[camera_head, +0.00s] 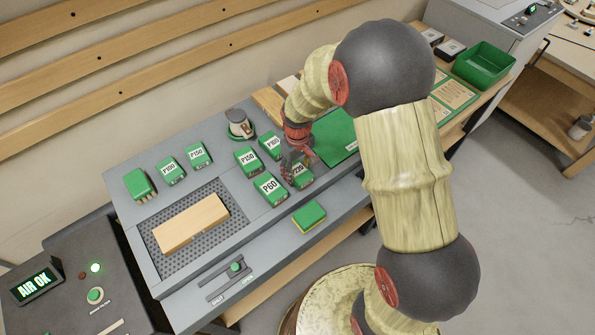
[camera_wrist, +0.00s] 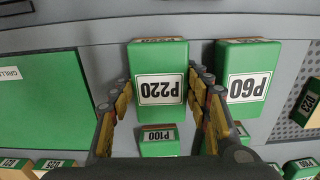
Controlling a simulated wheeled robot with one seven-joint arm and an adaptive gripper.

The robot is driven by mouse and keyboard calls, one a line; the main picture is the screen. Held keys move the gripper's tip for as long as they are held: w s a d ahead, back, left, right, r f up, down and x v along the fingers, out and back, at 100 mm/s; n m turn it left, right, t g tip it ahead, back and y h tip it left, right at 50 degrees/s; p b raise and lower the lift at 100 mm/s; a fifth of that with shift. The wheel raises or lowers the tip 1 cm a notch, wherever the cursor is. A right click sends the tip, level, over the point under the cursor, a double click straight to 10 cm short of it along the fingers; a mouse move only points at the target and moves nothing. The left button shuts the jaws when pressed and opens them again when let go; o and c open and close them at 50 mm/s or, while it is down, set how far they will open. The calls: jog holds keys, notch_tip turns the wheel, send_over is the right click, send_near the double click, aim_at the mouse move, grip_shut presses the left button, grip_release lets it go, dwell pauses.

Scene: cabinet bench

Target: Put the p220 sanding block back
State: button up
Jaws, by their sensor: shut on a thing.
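The green P220 sanding block (camera_wrist: 158,60) sits between the two fingers of my gripper (camera_wrist: 160,100) in the wrist view. The fingers close on its two sides, and its white label reads upside down there. In the head view the P220 block (camera_head: 301,174) is partly hidden by my gripper (camera_head: 296,160), at the right end of the group of blocks on the grey bench. I cannot tell whether it rests on the bench or is just above it. The P60 block (camera_head: 269,188) stands close beside it, also seen in the wrist view (camera_wrist: 246,80).
A P100 block (camera_wrist: 159,138) is close to the P220 block. More green blocks, such as a P150 block (camera_head: 247,160), stand to the left. A green and yellow block (camera_head: 309,215) lies near the front edge. A wooden board (camera_head: 190,224) lies on the perforated panel.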

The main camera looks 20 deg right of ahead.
jog(key=shift+f, duration=0.2)
jog(key=o, duration=1.2)
notch_tip(320, 180, up, 13)
jog(key=p, duration=0.3)
notch_tip(320, 180, up, 14)
jog(key=m+t, duration=0.2)
jog(key=t, duration=0.1)
send_over(298, 170)
jog(key=s, duration=0.9)
jog(key=s+r+t, duration=0.1)
jog(key=s+r, duration=0.1)
jog(key=s, duration=0.2)
jog(key=s+r+m, duration=0.1)
jog(key=s+r, duration=0.1)
jog(key=s, duration=0.2)
jog(key=s+r+t, duration=0.1)
jog(key=s+r, duration=0.1)
jog(key=s, duration=0.3)
jog(key=shift+a+r+m+t, duration=0.1)
jog(key=shift+r+m+t, duration=0.2)
jog(key=shift+r, duration=0.1)
jog(key=shift+w, duration=0.1)
